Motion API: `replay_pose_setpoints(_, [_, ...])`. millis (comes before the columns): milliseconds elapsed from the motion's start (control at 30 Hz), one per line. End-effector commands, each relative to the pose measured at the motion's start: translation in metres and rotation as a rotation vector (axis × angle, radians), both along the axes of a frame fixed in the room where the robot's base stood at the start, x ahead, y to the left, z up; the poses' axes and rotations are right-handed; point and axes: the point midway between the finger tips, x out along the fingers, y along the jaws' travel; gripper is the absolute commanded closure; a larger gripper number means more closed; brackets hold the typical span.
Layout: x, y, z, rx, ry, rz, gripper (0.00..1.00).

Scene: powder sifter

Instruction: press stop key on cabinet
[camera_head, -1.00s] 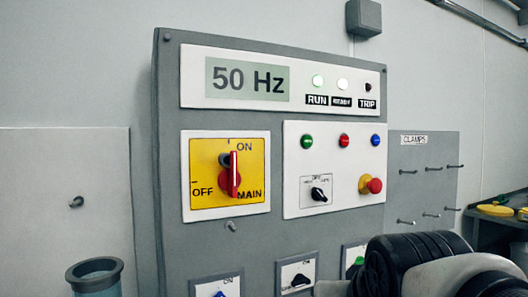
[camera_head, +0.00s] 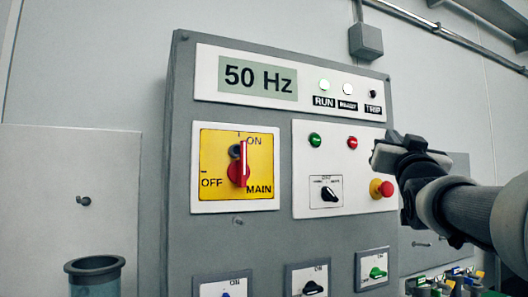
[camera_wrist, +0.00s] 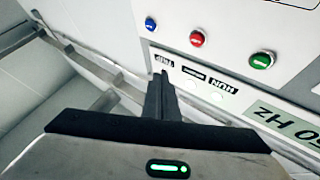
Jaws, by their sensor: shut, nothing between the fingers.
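The grey cabinet (camera_head: 240,245) carries a white key panel with a green key (camera_head: 315,139) and a red key (camera_head: 352,142). In the head view a blue key is hidden behind my gripper. The wrist view, turned around, shows the blue key (camera_wrist: 150,24), the red key (camera_wrist: 197,39) and the green key (camera_wrist: 262,60). My gripper (camera_head: 392,138) is shut and empty, in front of the panel's right edge. In the wrist view its fingers (camera_wrist: 158,82) point toward the panel, near the TRIP label, and appear apart from the keys.
Below the keys are a black selector (camera_head: 329,194) and a red mushroom button (camera_head: 381,188) on a yellow base. The main switch (camera_head: 240,168) points to ON. The display (camera_head: 258,80) reads 50 Hz, and the RUN lamp (camera_head: 324,84) is lit. A bluish container (camera_head: 95,275) stands lower left.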

Motion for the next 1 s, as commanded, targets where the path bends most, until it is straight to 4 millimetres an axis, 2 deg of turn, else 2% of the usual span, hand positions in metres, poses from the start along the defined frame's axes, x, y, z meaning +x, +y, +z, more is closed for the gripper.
replay_pose_setpoints(300, [0.0, 0.0, 0.0, 0.001, 0.0, -0.001, 1.0])
replay_pose_setpoints(467, [0.008, 0.003, 0.001, 0.0, 0.002, 0.001, 1.0])
replay_pose_setpoints(1000, [0.072, 0.026, 0.0, 0.001, 0.002, 0.001, 1.0])
